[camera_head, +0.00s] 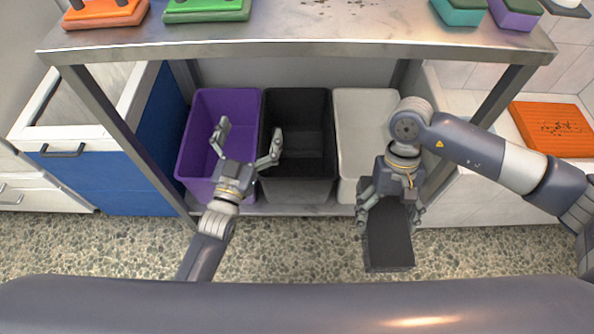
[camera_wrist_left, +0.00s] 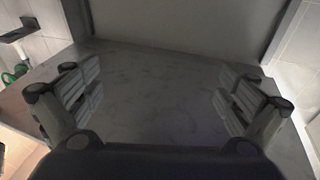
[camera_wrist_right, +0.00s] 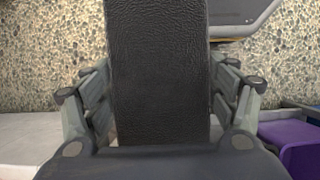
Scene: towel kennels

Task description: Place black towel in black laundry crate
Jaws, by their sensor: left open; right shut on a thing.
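The black towel (camera_head: 388,238) is a folded dark block held by my right gripper (camera_head: 390,212), in front of the white crate and above the floor. In the right wrist view the towel (camera_wrist_right: 158,70) stands between the two fingers of the right gripper (camera_wrist_right: 160,105). The black laundry crate (camera_head: 296,188) is the middle of three crates under the metal table; its inside looks empty. My left gripper (camera_head: 247,146) is open and empty, over the purple crate with one finger near the black crate's left rim. The left gripper's spread fingers (camera_wrist_left: 160,95) also show in the left wrist view.
A purple crate (camera_head: 200,130) stands left of the black one and a white crate (camera_head: 360,105) right of it. The metal table (camera_head: 300,48) overhangs them, with legs at both sides. Folded green and orange towels lie on it. Speckled floor in front is clear.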

